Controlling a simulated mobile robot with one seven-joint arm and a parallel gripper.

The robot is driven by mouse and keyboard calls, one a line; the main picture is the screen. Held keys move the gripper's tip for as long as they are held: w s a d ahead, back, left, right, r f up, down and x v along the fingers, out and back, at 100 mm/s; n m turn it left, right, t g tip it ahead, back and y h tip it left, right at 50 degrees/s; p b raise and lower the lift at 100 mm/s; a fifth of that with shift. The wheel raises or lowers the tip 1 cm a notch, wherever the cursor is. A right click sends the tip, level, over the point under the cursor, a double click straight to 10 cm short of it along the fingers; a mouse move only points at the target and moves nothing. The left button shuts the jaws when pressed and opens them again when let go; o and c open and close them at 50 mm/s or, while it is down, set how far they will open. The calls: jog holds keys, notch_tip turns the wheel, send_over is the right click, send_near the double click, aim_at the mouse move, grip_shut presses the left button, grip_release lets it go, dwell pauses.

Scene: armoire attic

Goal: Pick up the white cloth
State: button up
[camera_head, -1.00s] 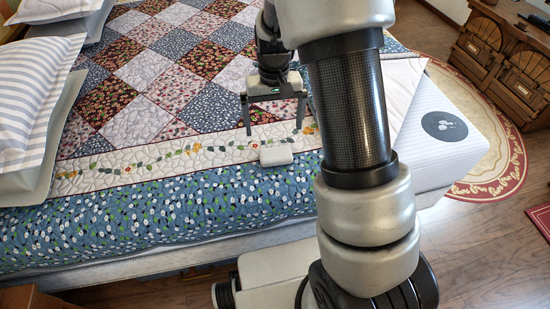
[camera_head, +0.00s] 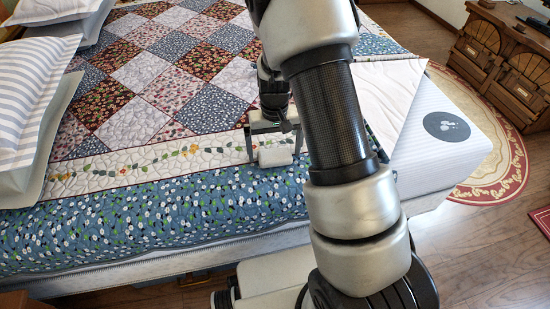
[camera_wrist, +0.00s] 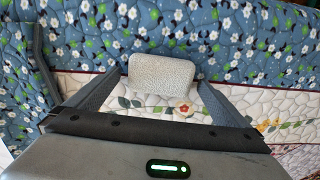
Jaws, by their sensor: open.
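The white cloth (camera_head: 275,156) is a small folded block with rounded edges lying on the quilt near the bed's front edge. In the wrist view the cloth (camera_wrist: 161,75) lies ahead of and between my fingers, across the line between blue flowered border and cream band. My gripper (camera_head: 276,162) points down at the cloth, with one finger on each side of it. It is open, and a gap shows between the cloth and the fingers in the wrist view. Whether the fingertips touch the quilt cannot be told.
The patchwork quilt (camera_head: 150,120) covers the bed. Striped pillows (camera_head: 35,100) lie at the left. A bare mattress corner (camera_head: 440,150) shows at the right, by a folded-back quilt flap. A wooden chest (camera_head: 500,60) stands at the far right on a round rug. The quilt around the cloth is clear.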

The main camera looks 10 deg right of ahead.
aim_at(275, 152)
jog(key=c, duration=1.1)
jog(key=shift+r, duration=0.1)
notch_tip(275, 152, up, 10)
jog(key=shift+f+p, duration=0.1)
jog(key=shift+p, duration=1.15)
jog(key=o, duration=0.3)
jog(key=shift+c, duration=1.1)
jog(key=shift+d, duration=0.1)
